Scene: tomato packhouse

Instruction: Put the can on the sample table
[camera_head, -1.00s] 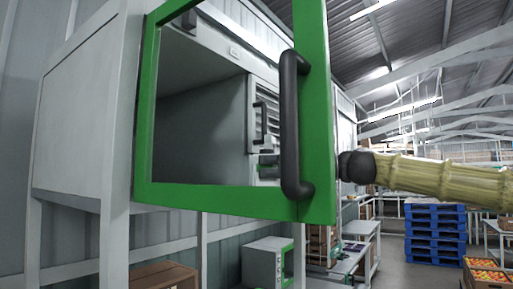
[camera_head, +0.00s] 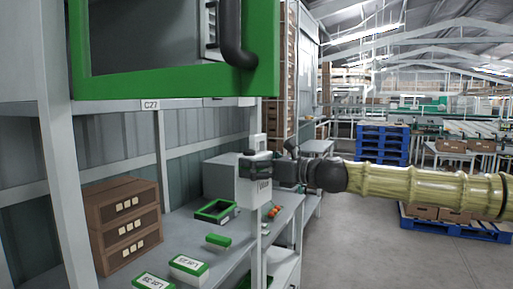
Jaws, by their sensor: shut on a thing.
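My arm reaches in from the right in the head view, and my gripper (camera_head: 262,167) is at its end near the middle. It is shut on a pale grey can (camera_head: 251,192) with short dark lettering. The can looks upright and is partly hidden by the gripper. It is seen in front of a grey bench (camera_head: 219,264). I cannot tell whether this bench is the sample table, or how far above it the can is.
A green-framed open door (camera_head: 170,87) hangs at upper left, above the bench. White lot boxes (camera_head: 188,266) and a green frame (camera_head: 214,211) lie on the bench. A brown drawer box (camera_head: 124,222) stands left.

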